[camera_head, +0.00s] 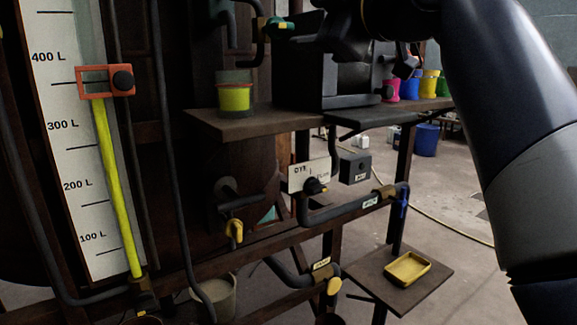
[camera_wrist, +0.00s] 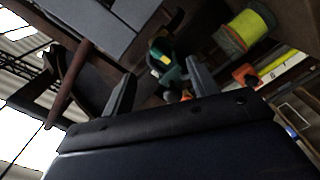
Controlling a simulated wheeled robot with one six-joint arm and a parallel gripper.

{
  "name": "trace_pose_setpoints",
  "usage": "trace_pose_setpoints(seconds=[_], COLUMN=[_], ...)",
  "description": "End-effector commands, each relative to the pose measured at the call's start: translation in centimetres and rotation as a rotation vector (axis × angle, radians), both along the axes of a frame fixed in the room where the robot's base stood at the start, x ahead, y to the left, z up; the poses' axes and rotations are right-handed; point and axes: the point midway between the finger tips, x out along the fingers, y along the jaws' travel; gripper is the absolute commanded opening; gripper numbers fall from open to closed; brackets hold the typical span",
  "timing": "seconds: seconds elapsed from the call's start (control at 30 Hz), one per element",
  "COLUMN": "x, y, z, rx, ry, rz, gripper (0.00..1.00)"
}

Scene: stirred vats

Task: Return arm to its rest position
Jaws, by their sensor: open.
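My gripper (camera_wrist: 160,88) shows in the wrist view with its two dark fingers spread apart and nothing held between them. A green-handled valve (camera_wrist: 162,55) is seen beyond the fingers; I cannot tell how far off. In the head view my dark arm comes down the right side and crosses the top right, in front of the shelf area. The green valve handle (camera_head: 280,25) is at the top middle there, left of the arm. The fingers are hard to make out in the head view.
A beaker of yellow-green liquid (camera_head: 235,97) stands on a brown shelf (camera_head: 225,124), beside a dark box-shaped machine (camera_head: 318,75). A sight gauge (camera_head: 118,190) reads to about 350 L at left. Coloured cups (camera_head: 410,88) stand behind. A yellow tray (camera_head: 407,269) sits lower right.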

Motion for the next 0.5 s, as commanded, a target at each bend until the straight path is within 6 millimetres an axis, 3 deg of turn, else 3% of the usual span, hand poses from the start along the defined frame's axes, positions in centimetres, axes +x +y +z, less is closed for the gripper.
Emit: trace_pose_setpoints(seconds=[0.4, 0.5], x=[6.6, 6.7], y=[4.7, 4.6], z=[0.4, 0.1], rx=[0.017, 0.08], ry=[0.014, 0.051], rz=[0.004, 0.0], gripper=[0.56, 0.56])
